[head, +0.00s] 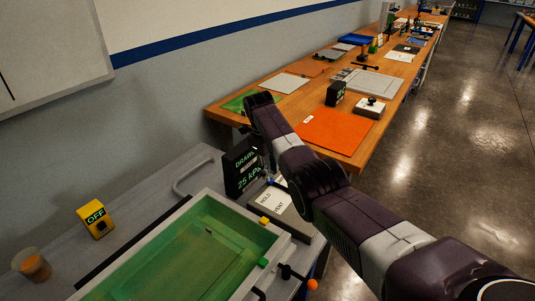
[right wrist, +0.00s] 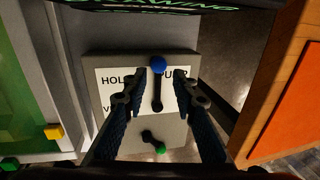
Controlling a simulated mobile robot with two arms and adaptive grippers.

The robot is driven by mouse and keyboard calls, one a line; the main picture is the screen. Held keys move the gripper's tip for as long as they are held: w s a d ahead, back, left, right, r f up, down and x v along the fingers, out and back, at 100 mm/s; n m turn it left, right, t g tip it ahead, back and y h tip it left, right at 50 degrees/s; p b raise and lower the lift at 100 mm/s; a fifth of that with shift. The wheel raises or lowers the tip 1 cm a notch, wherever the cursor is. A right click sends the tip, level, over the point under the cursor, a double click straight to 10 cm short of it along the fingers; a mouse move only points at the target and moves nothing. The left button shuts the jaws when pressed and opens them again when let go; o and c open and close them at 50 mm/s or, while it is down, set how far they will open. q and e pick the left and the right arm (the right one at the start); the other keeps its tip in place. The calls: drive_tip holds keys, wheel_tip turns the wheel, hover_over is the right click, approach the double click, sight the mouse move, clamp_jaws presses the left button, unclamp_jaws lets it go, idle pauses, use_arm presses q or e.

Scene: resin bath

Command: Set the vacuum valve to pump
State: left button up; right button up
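The valve box (right wrist: 185,62) carries a white label (right wrist: 107,92) in the right wrist view. HOLD is mostly readable; the fingers partly cover the right-hand word and VENT. A dark lever (right wrist: 157,92) with a blue ball knob (right wrist: 158,65) points up the picture, between HOLD and the right-hand word. My right gripper (right wrist: 160,80) is open, one finger on each side of the lever; contact is not clear. In the head view the valve box (head: 296,224) is partly behind my right arm. The left gripper is not in view.
A black display (head: 242,168) reads 25 kPa beside the box. A short green-knobbed handle (right wrist: 160,149) sits lower on the box. A green resin bath (head: 190,245), a yellow OFF box (head: 96,218) and a cup (head: 34,266) are left. A wooden bench (head: 219,111) stands beyond.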

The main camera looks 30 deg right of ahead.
wheel_tip(320, 180, up, 8)
drive_tip(key=a, duration=0.1)
drive_tip(key=shift+s+a, duration=0.15)
drive_tip(key=shift+s, duration=0.2)
idle(0.3)
